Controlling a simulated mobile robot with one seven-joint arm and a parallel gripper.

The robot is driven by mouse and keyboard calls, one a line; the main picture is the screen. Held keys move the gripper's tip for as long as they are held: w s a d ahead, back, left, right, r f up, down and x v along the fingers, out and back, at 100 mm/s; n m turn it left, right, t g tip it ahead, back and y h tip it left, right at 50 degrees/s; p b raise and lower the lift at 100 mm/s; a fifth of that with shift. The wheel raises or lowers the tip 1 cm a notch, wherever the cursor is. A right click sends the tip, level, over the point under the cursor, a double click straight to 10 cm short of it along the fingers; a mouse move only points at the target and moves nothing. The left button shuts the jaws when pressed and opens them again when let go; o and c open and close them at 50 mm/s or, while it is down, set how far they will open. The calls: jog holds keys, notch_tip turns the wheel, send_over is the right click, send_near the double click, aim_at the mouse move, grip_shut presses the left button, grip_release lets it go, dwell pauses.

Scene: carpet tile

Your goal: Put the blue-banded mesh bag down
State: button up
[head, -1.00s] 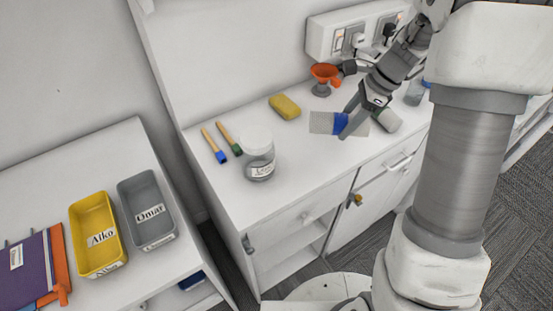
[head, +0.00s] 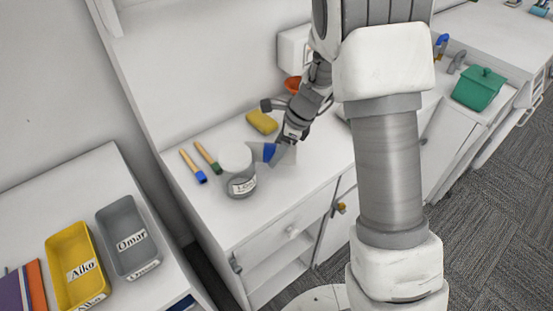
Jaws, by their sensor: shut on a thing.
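The blue-banded mesh bag (head: 269,152) is a pale grey mesh piece with a blue band across its middle. It is at the white counter (head: 270,208), just right of the labelled jar (head: 240,187). My gripper (head: 281,153) is shut on the bag near its blue band. The fingers cover part of the bag. I cannot tell whether the bag touches the counter or hangs just above it, or whether it touches the jar.
Two brushes (head: 205,156) lie left of the jar. Yellow (head: 90,254) and grey (head: 122,222) bins stand on the lower left surface. A green container (head: 478,90) is far right. The front counter strip is clear.

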jog(key=shift+f, duration=1.7)
jog(key=shift+f, duration=0.25)
jog(key=o, duration=1.3)
jog(key=shift+r, duration=0.1)
jog(key=shift+o, duration=0.3)
jog(key=shift+r, duration=0.1)
